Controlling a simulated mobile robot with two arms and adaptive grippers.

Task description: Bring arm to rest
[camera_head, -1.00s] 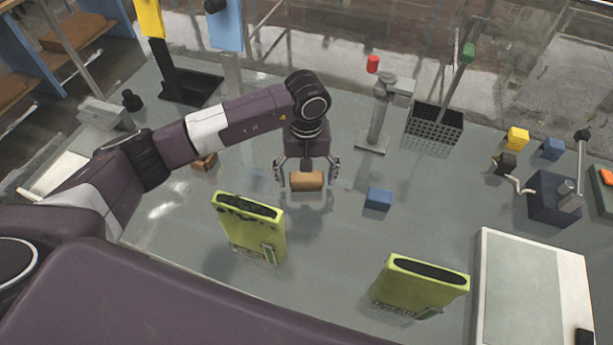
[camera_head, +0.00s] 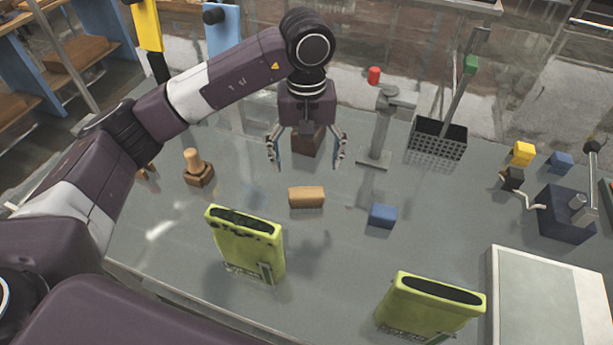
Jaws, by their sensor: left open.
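My left gripper (camera_head: 306,158) is open above the grey table (camera_head: 335,250), with its fingers spread and pointing down. A dark brown block (camera_head: 307,141) shows between and behind its fingers; I cannot tell how far behind. A tan wooden block (camera_head: 306,197) lies on the table in front of the gripper, apart from the fingers. My left arm comes in from the left and bends down at the wrist. My right gripper is not in view.
Two yellow-green holders (camera_head: 247,246) (camera_head: 428,308) stand in front. A blue block (camera_head: 383,215) lies right of the tan block. A grey stand (camera_head: 377,140), a black perforated basket (camera_head: 437,140) and a dark blue device (camera_head: 565,214) stand to the right. A wooden peg piece (camera_head: 197,168) stands left.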

